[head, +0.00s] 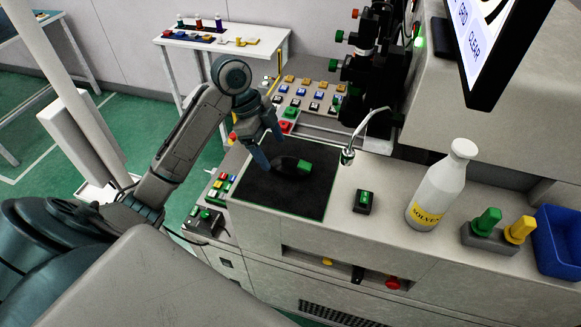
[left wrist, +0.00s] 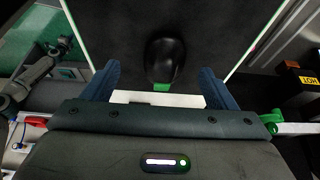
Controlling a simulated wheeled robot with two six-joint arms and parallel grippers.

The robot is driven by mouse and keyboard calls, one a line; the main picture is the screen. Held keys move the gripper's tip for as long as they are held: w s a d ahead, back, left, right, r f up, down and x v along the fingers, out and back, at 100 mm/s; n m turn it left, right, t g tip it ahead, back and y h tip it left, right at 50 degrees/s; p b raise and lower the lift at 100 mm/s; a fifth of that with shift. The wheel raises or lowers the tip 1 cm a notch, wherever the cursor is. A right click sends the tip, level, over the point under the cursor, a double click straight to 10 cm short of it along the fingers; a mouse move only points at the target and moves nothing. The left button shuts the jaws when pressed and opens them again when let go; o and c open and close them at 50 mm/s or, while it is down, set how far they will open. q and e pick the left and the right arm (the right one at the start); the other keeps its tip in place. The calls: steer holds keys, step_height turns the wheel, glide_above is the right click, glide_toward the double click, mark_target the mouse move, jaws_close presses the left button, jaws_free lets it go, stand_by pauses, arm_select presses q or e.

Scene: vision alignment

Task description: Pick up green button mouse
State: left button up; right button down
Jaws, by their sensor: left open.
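The green button mouse (head: 291,166) is black with a green button at its right end, and it lies on a black mat (head: 306,204) on the machine's worktop. My left gripper (head: 268,152) is open just above and to the left of the mouse in the head view. In the left wrist view the mouse (left wrist: 164,60) sits beyond the fingertips, roughly midway between the blue fingers of my left gripper (left wrist: 160,84), with its green end toward me. The fingers do not appear to touch it. My right gripper is not in view.
A white solvent bottle (head: 438,190), a green and yellow knob block (head: 492,236) and a blue bin (head: 561,240) stand to the right. A small green-button box (head: 364,201) and a bent metal lamp (head: 350,151) are near the mat. A button panel (head: 304,98) lies behind.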

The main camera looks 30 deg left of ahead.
mark_target(281, 159)
arm_select(q)
steer(key=x, duration=0.2)
steer(key=w+p+x, duration=0.1)
steer(key=x, duration=0.1)
steer(key=shift+d, duration=0.15)
steer(key=shift+s+d+f, duration=0.1)
steer(key=shift+d+f, duration=0.15)
steer(key=shift+f, duration=0.25)
steer(key=c, duration=1.1)
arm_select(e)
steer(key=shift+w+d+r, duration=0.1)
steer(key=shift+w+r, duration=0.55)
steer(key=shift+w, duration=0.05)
arm_select(q)
steer(key=shift+a, duration=0.1)
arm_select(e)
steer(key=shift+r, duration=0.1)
